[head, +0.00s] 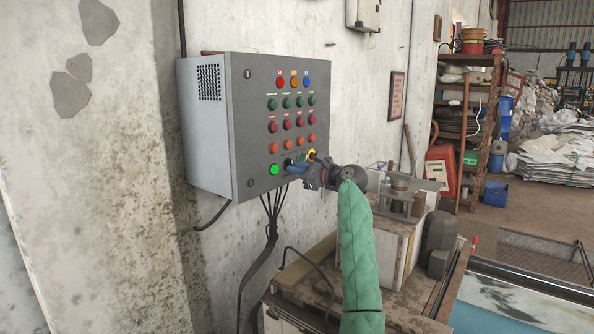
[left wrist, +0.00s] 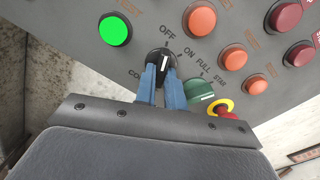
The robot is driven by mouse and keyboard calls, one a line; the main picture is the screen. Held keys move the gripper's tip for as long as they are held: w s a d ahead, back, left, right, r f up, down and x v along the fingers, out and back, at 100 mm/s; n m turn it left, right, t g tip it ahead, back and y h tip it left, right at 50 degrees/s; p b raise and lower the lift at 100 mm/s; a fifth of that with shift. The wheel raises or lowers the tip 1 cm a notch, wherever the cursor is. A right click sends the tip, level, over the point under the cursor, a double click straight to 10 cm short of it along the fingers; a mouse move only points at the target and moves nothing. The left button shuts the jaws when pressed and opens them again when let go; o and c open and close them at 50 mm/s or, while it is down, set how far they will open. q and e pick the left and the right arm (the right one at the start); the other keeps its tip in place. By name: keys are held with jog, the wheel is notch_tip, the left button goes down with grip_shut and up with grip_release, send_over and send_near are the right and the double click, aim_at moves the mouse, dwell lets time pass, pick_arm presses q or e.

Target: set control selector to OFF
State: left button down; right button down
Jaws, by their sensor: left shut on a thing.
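The control selector (left wrist: 161,59) is a black knob with a white pointer mark on the grey panel, in the left wrist view. Its mark points up and slightly right, nearer the OFF label (left wrist: 167,34) than the ON label (left wrist: 189,51); its exact angle is hard to tell. My left gripper (left wrist: 161,78) is shut on the knob, its blue fingers on either side. In the head view the left gripper (head: 294,166) is at the panel's lower right, and its fingers hide the knob. My right gripper is not in view.
The grey control box (head: 258,185) hangs on the wall. A lit green lamp (head: 274,169) and a red emergency button with a yellow collar (left wrist: 227,108) are close to the fingers. A green knob (left wrist: 199,91) sits just right of them. A machine (head: 395,235) stands below right.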

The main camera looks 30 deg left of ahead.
pick_arm(q)
jog(key=c, duration=1.5)
grip_release()
jog(key=shift+d, duration=0.1)
jog(key=d, duration=0.5)
jog(key=d+b, duration=0.1)
jog(key=d, duration=0.1)
jog(key=shift+s+d, duration=0.3)
jog(key=shift+d, duration=0.05)
